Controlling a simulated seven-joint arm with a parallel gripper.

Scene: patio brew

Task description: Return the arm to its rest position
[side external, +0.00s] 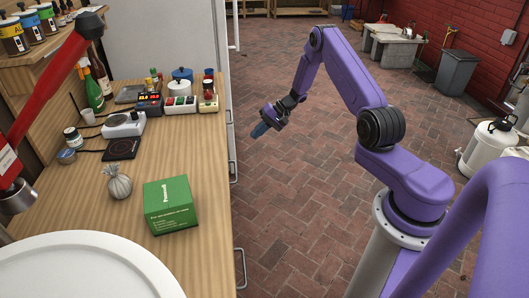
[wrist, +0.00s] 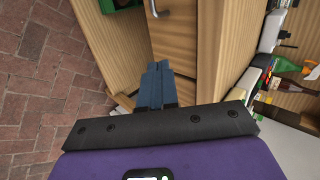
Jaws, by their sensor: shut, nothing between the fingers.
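My gripper (side external: 259,131) hangs over the brick floor, just right of the wooden counter's front edge in the side external view. Its blue fingers are shut together with nothing between them. In the wrist view the shut fingers (wrist: 158,82) point toward the wooden cabinet front with a metal handle. My purple arm is raised and bent, reaching left from its grey column.
The wooden counter (side external: 190,255) holds a green box (side external: 171,205), a grey tied sack (side external: 118,183), a white scale (side external: 124,124), a black hot plate (side external: 121,149) and several bottles. A white round lid (side external: 85,268) is at front left. Open brick floor (side external: 290,180) surrounds the arm.

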